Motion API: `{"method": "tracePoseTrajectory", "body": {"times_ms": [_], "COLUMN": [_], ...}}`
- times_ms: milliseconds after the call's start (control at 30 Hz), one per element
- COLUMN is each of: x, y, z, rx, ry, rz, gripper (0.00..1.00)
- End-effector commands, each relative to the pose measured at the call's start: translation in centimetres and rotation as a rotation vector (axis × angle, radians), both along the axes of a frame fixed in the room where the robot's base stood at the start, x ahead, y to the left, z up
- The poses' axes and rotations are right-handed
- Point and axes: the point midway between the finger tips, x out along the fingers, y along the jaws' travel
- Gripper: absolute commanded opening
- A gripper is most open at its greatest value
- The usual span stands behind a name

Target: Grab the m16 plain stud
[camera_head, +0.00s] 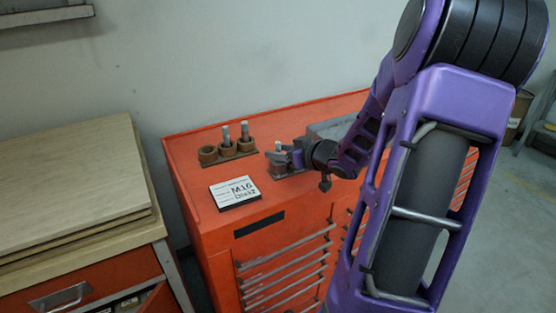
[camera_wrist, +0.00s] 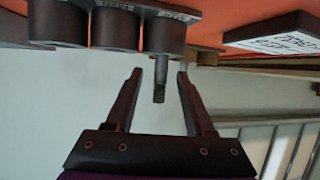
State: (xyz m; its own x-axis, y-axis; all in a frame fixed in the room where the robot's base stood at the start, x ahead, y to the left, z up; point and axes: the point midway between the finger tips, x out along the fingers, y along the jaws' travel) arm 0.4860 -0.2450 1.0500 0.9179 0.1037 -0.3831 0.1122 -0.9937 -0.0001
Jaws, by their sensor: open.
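A grey metal stud (camera_wrist: 160,72) stands in the end one of three brown cups (camera_wrist: 112,28) in the wrist view, which looks upside down. My gripper (camera_wrist: 160,80) is open, with one finger on each side of the stud. Gaps seem to show on both sides. In the head view my gripper (camera_head: 292,157) is at the nearer rack (camera_head: 292,172) on the orange cabinet, with a stud (camera_head: 278,147) at its tips. The labels by the cups are too small to read, so I cannot tell whether this stud is the M16 plain one.
Another rack (camera_head: 229,156) of brown cups with studs stands farther left on the orange cabinet (camera_head: 190,190). A white sign (camera_head: 235,192) reading M16 lies near the front edge. A grey tray (camera_head: 325,130) is behind my arm. A wooden-topped bench (camera_head: 70,180) stands left.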

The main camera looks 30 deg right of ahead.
Motion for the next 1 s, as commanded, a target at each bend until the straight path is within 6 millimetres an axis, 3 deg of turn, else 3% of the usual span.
{"method": "tracePoseTrajectory", "body": {"times_ms": [100,333,600,667,1000], "x": [0.91,1.01,0.98,0.98,0.99], "y": [0.19,0.15,0.14,0.14,0.13], "z": [-0.41,-0.35,-0.35,-0.35,-0.32], "rx": [0.001,-0.001,0.0,-0.001,-0.001], "ry": [0.0,0.0,0.0,0.0,-0.001], "rz": [0.002,0.001,0.001,0.001,0.0], "gripper": [0.54,0.54,0.07,0.0,0.0]}}
